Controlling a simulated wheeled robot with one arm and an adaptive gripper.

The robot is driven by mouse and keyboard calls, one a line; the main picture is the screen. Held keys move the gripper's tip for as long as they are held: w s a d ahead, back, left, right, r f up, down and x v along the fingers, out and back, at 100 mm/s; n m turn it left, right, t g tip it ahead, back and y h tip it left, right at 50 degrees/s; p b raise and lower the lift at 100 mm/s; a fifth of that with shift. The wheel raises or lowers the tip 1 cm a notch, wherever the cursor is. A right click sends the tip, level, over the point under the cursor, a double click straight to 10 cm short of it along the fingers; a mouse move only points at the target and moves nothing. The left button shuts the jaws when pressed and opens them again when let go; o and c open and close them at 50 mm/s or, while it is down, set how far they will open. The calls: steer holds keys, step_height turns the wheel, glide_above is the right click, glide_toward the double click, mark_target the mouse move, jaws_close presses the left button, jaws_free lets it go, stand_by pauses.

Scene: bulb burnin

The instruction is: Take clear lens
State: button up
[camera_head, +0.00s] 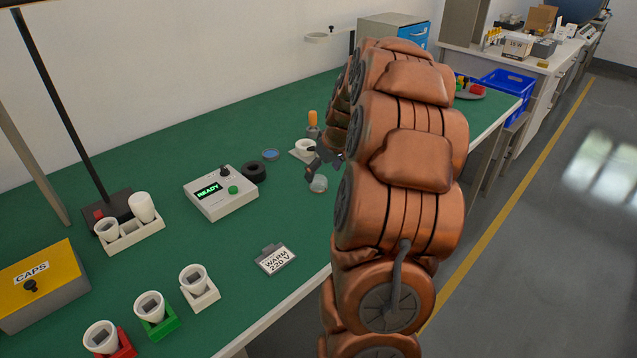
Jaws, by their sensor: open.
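A small round clear lens (318,184) lies on the green bench, just left of my arm. My gripper (317,171) is dark and small in view, with its fingers open at the far side of the lens. The fingers are close to the lens, but I cannot tell whether they touch it. Part of the gripper is hidden behind my copper-coloured arm. A blue lens (271,154) lies farther back to the left.
A white socket (305,146) and an orange-handled tool (312,121) stand close behind my gripper. A black ring (254,172) and a READY control box (220,193) are left. Bare green bench lies between.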

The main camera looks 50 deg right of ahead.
mark_target(320, 180)
steer(key=shift+p+x, duration=0.55)
steer(key=shift+x, duration=2)
steer(key=shift+s+d, duration=0.1)
steer(key=c, duration=0.9)
